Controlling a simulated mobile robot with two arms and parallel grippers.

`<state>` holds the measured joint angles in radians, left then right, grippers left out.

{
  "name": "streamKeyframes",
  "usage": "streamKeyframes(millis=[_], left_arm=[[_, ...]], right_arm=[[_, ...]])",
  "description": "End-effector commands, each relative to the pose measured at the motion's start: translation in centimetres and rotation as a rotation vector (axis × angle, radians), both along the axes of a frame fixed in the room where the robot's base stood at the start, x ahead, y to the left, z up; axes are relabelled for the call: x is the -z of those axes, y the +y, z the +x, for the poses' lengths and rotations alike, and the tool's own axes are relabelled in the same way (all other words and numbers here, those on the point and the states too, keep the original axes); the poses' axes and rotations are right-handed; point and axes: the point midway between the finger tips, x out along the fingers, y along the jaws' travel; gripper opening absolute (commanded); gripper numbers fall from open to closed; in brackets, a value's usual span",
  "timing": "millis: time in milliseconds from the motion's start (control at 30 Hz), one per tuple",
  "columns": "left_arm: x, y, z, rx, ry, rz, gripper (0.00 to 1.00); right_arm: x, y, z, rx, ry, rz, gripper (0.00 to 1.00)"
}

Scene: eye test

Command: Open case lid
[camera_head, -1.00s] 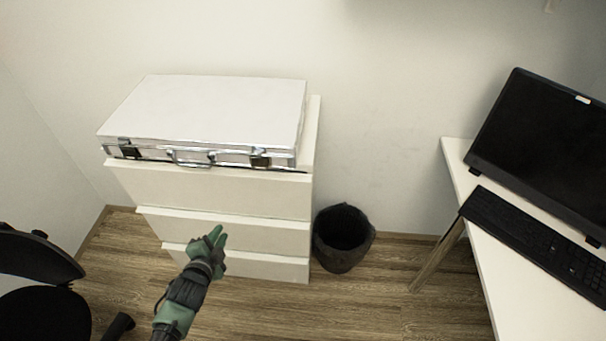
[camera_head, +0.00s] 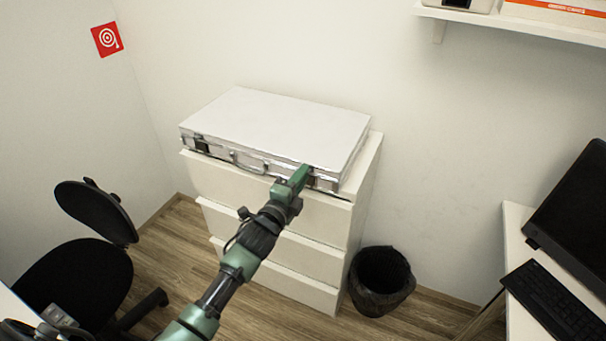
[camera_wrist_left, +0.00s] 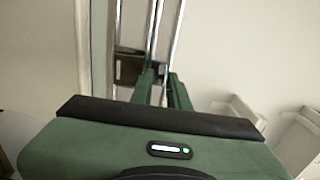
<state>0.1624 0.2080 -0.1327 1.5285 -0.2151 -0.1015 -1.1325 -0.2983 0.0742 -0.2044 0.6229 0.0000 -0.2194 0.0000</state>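The silver-white case (camera_head: 275,120) lies flat on top of a white drawer unit (camera_head: 225,182), with its lid closed. Its front side has a handle (camera_head: 247,160) and a dark latch near the left end (camera_head: 201,146). My left gripper (camera_head: 298,177) is at the case's front edge, near the right end, and partly hides the latch there. In the left wrist view, the two green fingers (camera_wrist_left: 161,88) stand a little apart beside the case's chrome edge strips (camera_wrist_left: 160,30), with a dark latch (camera_wrist_left: 129,67) to their left. Contact with the case cannot be told.
A black bin (camera_head: 381,282) stands right of the drawers. A black chair (camera_head: 85,270) is at the left. A desk at the right holds a monitor (camera_head: 575,215) and keyboard (camera_head: 553,303). A wall shelf (camera_head: 510,22) is at top right.

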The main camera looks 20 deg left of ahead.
Motion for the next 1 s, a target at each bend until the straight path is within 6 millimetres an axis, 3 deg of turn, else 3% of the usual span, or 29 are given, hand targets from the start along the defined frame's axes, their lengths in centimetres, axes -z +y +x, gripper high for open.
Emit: streamKeyframes(millis=[333,400,1000], left_arm=[[0.04,-0.07,0.64,0.001,0.001,-0.001,0.16],[0.04,-0.07,0.63,0.0,0.001,-0.001,0.0],[0.1,-0.07,0.6,0.0,0.002,-0.001,0.0]], right_arm=[[-0.06,-1.02,-0.1,0.004,0.002,-0.012,0.29],[-0.06,-1.02,-0.11,0.004,0.002,-0.012,0.29],[-0.03,-0.47,-0.31,0.003,0.006,-0.006,0.29]])
